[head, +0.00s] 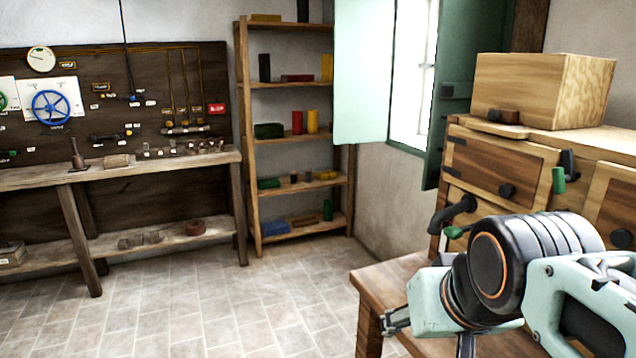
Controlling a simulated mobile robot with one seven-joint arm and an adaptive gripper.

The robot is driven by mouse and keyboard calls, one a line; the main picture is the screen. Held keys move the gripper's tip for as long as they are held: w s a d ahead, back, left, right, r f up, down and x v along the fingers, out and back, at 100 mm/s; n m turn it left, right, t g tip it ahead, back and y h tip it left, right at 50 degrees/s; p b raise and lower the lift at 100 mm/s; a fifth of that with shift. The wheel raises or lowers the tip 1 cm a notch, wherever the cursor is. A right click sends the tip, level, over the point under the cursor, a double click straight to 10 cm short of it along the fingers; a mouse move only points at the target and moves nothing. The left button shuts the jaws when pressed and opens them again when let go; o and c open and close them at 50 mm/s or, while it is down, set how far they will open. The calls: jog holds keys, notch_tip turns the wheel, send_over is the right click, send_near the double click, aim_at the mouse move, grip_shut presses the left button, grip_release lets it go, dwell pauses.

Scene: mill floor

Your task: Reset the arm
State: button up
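My arm reaches in from the lower right, with its black and pale green links bent. My gripper (392,321) points left, beside the near end of a low wooden table (388,281). Only its grey metal finger parts show, small and seen from the side. I cannot tell whether the fingers are apart or together. No held object shows at them. Part of the table is hidden behind my arm.
A wooden cabinet (497,158) with black handles, topped by a wooden box (541,90), stands behind my arm. An open-shuttered window (413,75) is beyond. A shelf (291,140) and workbench (130,172) line the back. The tiled floor (215,300) is clear.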

jog(key=s+a+f+g+p, duration=0.2)
jog(key=s+p, duration=0.1)
jog(key=s, duration=0.4)
notch_tip(320, 180, up, 18)
jog(key=w+p, duration=0.1)
jog(key=p, duration=1.6)
jog(key=shift+d, duration=0.35)
